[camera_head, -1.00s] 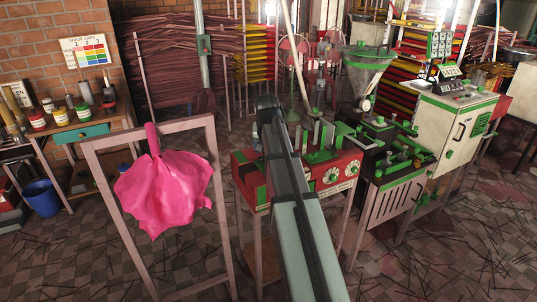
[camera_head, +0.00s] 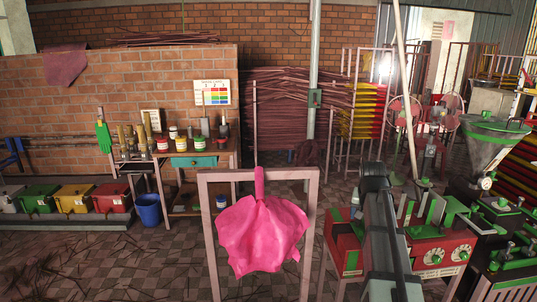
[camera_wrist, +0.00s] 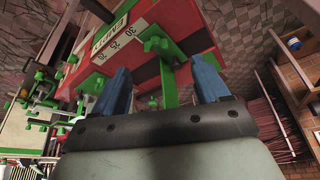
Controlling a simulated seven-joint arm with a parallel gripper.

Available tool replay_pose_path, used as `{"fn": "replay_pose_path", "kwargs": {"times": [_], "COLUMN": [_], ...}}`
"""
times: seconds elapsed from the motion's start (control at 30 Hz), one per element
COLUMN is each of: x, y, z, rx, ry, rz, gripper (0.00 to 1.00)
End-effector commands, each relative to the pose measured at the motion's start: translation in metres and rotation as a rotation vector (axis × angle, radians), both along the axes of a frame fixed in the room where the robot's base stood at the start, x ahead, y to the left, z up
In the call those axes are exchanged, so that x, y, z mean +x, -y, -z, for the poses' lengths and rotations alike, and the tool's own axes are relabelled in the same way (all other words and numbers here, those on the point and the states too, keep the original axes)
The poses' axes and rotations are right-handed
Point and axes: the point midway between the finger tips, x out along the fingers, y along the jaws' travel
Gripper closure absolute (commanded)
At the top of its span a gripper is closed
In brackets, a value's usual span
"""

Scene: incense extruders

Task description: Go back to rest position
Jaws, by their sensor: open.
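My gripper shows in the wrist view (camera_wrist: 162,93) with its two blue fingers spread apart and nothing visible between them touching both. Behind the fingers is the red machine (camera_wrist: 185,20) with green knobs and a printed label. In the head view my arm reaches forward in front of this red and green machine (camera_head: 432,248), and the gripper itself is hidden there. I cannot tell whether the fingers touch the machine's green parts.
A pink cloth (camera_head: 262,235) hangs on a wooden frame (camera_head: 208,215) left of my arm. A metal hopper (camera_head: 490,142) stands right. A bench with paint jars (camera_head: 205,160), a blue bucket (camera_head: 148,210) and coloured bins (camera_head: 75,200) are at left. The floor between is open.

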Motion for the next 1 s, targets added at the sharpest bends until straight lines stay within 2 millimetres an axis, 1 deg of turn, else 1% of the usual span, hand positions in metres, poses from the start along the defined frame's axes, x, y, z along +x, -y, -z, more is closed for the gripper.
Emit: {"fn": "replay_pose_path", "kwargs": {"times": [0.03,0.17,0.2,0.4,0.47,0.5,0.57,0.7,0.8,1.0], "x": [-0.004,-0.012,-0.015,-0.035,-0.042,-0.048,-0.057,-0.082,-0.101,-0.141], "y": [-0.009,-0.033,-0.041,-0.078,-0.090,-0.097,-0.109,-0.134,-0.150,-0.179], "z": [0.017,0.064,0.079,0.148,0.168,0.181,0.201,0.245,0.273,0.321], "rx": [0.004,0.015,0.018,0.034,0.039,0.043,0.048,0.059,0.065,0.081], "ry": [-0.014,-0.052,-0.066,-0.125,-0.141,-0.154,-0.173,-0.215,-0.244,-0.298], "rz": [-0.017,-0.069,-0.087,-0.170,-0.195,-0.211,-0.237,-0.295,-0.334,-0.407], "gripper": [0.26,0.26,0.26,0.26,0.26,0.26,0.26,0.26,0.26,0.26]}}
